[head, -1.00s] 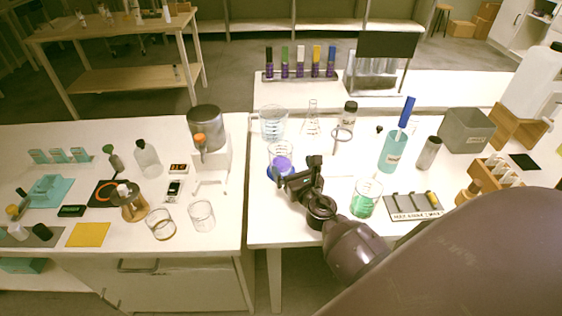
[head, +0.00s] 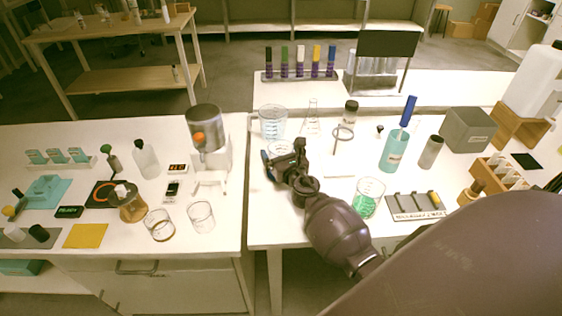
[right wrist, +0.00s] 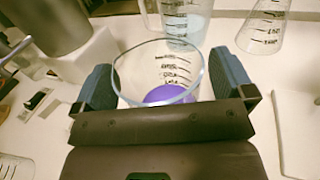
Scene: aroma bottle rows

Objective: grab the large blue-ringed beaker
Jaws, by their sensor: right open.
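A clear glass beaker (head: 279,147) with dark graduation marks stands on the right-hand table, mostly hidden behind my right gripper in the head view. In the right wrist view this beaker (right wrist: 160,72) shows a round rim and purple contents at the bottom. My right gripper (head: 284,157) is open, with one finger on each side of the beaker; I cannot tell whether either finger touches it. A larger jug-like beaker (head: 272,121) with pale blue liquid stands just behind. I cannot clearly make out a blue ring on either. My left gripper is not in view.
A conical flask (head: 312,118) and a ring stand (head: 342,136) are behind and right of the gripper. A beaker of green liquid (head: 368,198) stands close to my right arm. A grey dispenser (head: 206,130) stands left, across the table gap.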

